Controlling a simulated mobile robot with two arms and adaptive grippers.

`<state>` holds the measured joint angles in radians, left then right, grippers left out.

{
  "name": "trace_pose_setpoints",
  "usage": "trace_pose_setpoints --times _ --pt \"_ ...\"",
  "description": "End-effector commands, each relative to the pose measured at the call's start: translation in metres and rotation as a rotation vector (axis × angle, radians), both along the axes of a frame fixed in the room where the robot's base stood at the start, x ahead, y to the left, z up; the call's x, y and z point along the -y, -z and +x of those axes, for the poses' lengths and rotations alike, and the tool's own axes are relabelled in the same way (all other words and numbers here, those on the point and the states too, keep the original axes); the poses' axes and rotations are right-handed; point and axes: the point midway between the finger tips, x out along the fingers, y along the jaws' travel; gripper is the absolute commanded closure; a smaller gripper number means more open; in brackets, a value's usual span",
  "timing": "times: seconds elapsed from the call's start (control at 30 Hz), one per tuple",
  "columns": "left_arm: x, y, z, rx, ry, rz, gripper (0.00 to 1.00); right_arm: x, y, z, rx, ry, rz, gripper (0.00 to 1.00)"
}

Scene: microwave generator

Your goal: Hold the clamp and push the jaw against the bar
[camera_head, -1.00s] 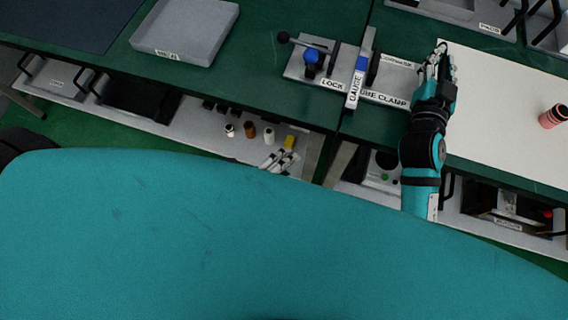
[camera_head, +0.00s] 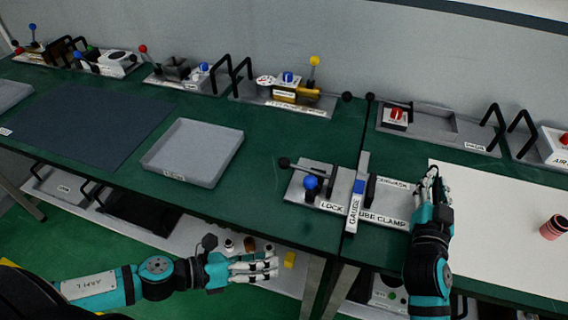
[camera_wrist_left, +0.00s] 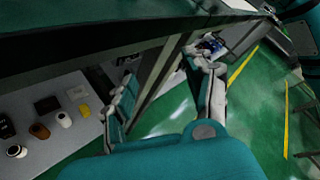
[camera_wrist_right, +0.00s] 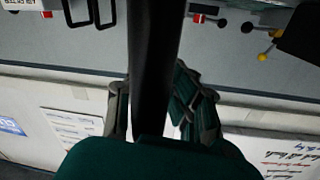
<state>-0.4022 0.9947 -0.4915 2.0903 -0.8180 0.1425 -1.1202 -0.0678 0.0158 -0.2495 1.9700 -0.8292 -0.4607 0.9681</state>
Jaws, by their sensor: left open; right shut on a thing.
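The tube clamp (camera_head: 396,221) lies on the green table, with a LOCK label, a blue knob (camera_head: 311,183) and a black-balled lever (camera_head: 284,162) at its left. A grey bar labelled GAUGE (camera_head: 353,215) crosses it, and a dark upright plate (camera_head: 371,189), perhaps the jaw, stands just right of that bar. My right gripper (camera_head: 431,175) is at the clamp's right end; in the right wrist view it is shut on a black bar (camera_wrist_right: 155,60), perhaps the clamp's handle. My left gripper (camera_head: 276,265) is open and empty, low before the table front; its fingers also show in the left wrist view (camera_wrist_left: 165,95).
A grey tray (camera_head: 194,152) and a dark mat (camera_head: 90,120) lie left of the clamp. Several fixtures with levers (camera_head: 290,97) line the back. A white board (camera_head: 500,220) with a pink cylinder (camera_head: 553,227) is at right. The under-table shelf holds small bottles (camera_wrist_left: 40,131).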

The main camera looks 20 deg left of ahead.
Motion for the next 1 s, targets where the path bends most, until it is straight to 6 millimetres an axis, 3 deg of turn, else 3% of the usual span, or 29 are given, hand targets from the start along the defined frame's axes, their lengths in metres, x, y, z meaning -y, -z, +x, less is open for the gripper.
trace_pose_setpoints --times 0.03,0.17,0.4,0.7,0.9,1.0 --pt "-0.005 -0.003 -0.001 0.043 0.058 0.053 0.47 0.001 0.01 -0.001 -0.022 0.004 0.0 1.0" --pt "-0.014 -0.011 -0.004 0.143 0.192 0.166 0.47 0.001 0.01 -0.001 -0.022 0.004 0.0 1.0" --pt "-0.02 -0.052 0.001 0.437 0.437 0.37 0.47 0.001 0.01 -0.001 -0.022 0.004 0.0 1.0" --pt "-0.031 -0.115 0.09 0.553 0.113 0.308 0.47 0.001 0.01 -0.001 -0.022 0.004 0.0 1.0" --pt "-0.049 -0.154 0.136 0.581 -0.125 0.197 0.47 0.001 0.01 -0.001 -0.022 0.004 0.0 1.0" --pt "-0.056 -0.166 0.148 0.585 -0.199 0.151 0.47 0.001 0.01 -0.001 -0.022 0.004 0.0 1.0"
